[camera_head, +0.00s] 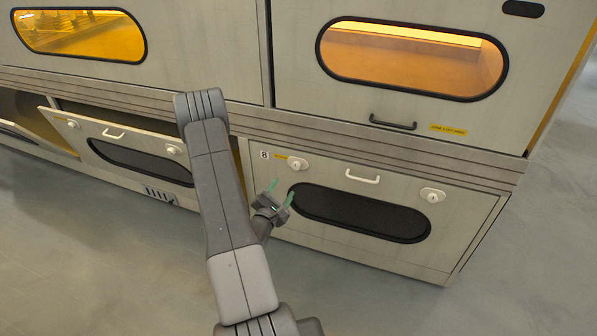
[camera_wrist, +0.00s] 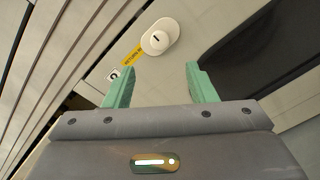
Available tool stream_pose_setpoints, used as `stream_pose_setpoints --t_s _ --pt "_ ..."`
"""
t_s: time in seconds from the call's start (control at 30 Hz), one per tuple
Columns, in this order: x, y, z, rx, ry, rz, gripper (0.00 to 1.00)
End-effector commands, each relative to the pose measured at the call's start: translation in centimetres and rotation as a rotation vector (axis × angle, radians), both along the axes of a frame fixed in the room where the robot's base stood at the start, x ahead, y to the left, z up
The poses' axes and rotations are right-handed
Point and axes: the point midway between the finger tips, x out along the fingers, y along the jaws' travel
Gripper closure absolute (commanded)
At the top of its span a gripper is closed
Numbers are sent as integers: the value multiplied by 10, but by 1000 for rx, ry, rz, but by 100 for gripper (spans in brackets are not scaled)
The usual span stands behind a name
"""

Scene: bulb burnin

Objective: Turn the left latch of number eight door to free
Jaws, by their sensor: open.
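The number eight door (camera_head: 375,187) is a pale lower panel with a dark oval window and a label (camera_head: 264,155) that looks like an 8. Its left latch (camera_head: 298,163) is a round off-white knob on an oval plate. In the wrist view the left latch (camera_wrist: 160,37) shows a dark slot, beside a yellow strip (camera_wrist: 131,55). My gripper (camera_head: 281,190) is open and empty, with green fingers, just below and left of the latch. In the wrist view my gripper (camera_wrist: 160,85) has its fingers apart, with the latch beyond them. The right latch (camera_head: 432,195) is similar.
A white handle (camera_head: 362,177) sits between the two latches. A ledge (camera_head: 400,155) runs above the door, under an upper door with a dark handle (camera_head: 393,123). At left, another lower door (camera_head: 130,150) stands tilted open. The floor in front is clear.

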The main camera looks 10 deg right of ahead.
Motion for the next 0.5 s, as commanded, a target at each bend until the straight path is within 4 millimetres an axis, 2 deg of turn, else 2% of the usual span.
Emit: stream_pose_setpoints --t_s 0.3,0.5 --pt "57 -39 -2 3 -3 -2 49" --pt "81 -55 -1 2 -2 0 49"
